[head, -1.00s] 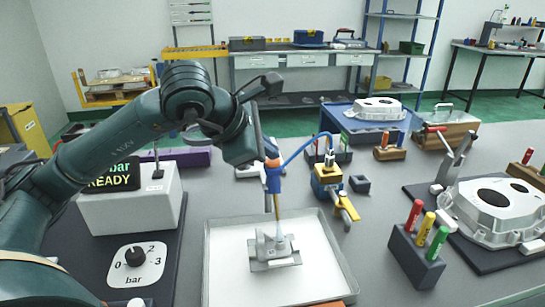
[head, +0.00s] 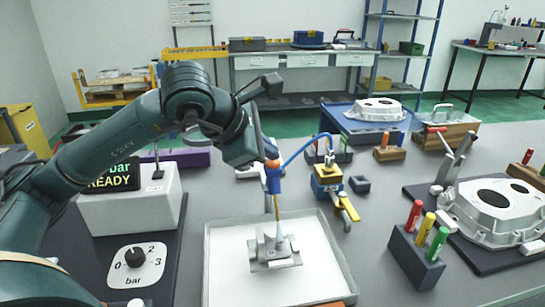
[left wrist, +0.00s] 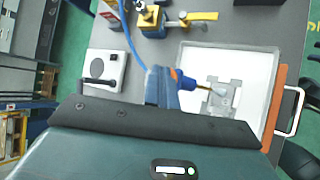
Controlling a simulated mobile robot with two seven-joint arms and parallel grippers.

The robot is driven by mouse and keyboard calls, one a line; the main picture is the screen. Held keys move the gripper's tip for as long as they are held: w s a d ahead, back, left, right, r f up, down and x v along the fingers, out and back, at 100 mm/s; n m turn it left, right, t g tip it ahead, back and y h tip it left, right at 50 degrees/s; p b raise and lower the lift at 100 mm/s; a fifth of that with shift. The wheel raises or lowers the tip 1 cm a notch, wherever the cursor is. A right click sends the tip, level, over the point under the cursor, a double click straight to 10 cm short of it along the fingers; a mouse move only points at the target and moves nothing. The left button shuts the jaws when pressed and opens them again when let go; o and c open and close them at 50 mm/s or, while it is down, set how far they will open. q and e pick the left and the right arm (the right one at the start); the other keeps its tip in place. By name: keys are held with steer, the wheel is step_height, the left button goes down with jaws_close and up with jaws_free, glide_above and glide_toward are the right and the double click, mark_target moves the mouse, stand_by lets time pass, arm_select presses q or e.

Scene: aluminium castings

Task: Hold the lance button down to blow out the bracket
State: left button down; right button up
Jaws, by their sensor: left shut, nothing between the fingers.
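The blow-off lance (head: 273,180) has a blue body and an orange part near its top. Its thin brass nozzle points down at the grey metal bracket (head: 262,266), which lies in the white tray (head: 335,292). My left gripper (head: 264,154) is shut with nothing in its grip, at the top of the lance. The button is hidden, so I cannot tell whether the gripper touches or presses it. In the left wrist view the lance (left wrist: 163,88) lies just beyond the dark gripper housing, with the bracket (left wrist: 222,98) beside its nozzle. My right gripper is not in view.
A blue hose (head: 297,153) runs from the lance towards a yellow and blue block (head: 327,182). A display box (head: 130,212) reads READY, beside a bar dial (head: 137,258). A holder with coloured sticks (head: 415,262) and a large casting (head: 495,208) stand at the right.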

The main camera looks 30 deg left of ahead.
mark_target(268, 163)
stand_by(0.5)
arm_select(q)
steer(key=shift+r+p, duration=0.65)
steer(key=shift+r, duration=0.35)
steer(key=shift+r+p, duration=1.7)
steer(key=shift+r, duration=0.8)
